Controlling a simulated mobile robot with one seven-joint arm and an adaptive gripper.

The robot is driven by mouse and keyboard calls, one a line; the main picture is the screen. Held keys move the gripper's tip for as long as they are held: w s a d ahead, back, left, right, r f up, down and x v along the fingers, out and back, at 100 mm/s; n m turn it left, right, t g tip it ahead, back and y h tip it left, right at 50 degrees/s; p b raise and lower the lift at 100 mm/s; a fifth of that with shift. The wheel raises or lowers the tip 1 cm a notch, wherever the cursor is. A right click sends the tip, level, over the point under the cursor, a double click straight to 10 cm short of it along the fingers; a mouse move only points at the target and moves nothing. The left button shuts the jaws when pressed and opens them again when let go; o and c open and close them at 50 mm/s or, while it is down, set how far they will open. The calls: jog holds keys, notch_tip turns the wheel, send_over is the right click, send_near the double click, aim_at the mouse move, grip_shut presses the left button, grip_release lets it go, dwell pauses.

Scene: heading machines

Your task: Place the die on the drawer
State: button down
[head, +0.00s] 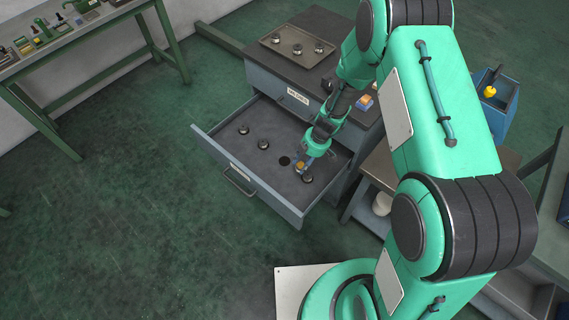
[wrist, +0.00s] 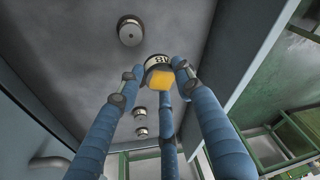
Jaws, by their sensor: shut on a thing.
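The open drawer (head: 225,150) extends from the grey cabinet. My gripper (head: 305,162) is inside its outline, low over the right part of its floor. Its blue fingers (wrist: 160,85) are shut around a small die (wrist: 158,63) with a pale lettered band and a yellow-orange face, which shows as an orange spot (head: 300,166) in the head view. I cannot tell whether it touches the drawer floor. Other dark round dies stand in the drawer: one at left (head: 243,130), one in the middle (head: 263,144), one just below my gripper (head: 307,179).
A tray (head: 273,48) with several round parts is on the cabinet top (head: 325,30). An orange-and-blue block (head: 363,102) is near its right edge. A blue bin (head: 500,105) stands at right. A green-legged bench (head: 90,60) is at far left. Open floor lies left of the drawer.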

jog(key=s+a+f+n, duration=0.1)
jog(key=f, duration=0.1)
jog(key=s+f+n, duration=0.1)
jog(key=f, duration=0.1)
jog(key=s+a+f+n+b, duration=0.1)
jog(key=s+f, duration=0.1)
jog(key=shift+a+g, duration=0.35)
jog(key=shift+g, duration=0.05)
jog(key=shift+w, duration=0.1)
jog(key=b, duration=0.1)
send_near(283, 161)
jog(key=shift+s+a+f, duration=0.25)
jog(key=shift+a+f, duration=0.25)
jog(key=shift+a, duration=0.25)
jog(key=shift+f, duration=0.1)
jog(key=shift+f+b, duration=0.4)
jog(key=shift+f, duration=1.25)
jog(key=shift+f, duration=0.15)
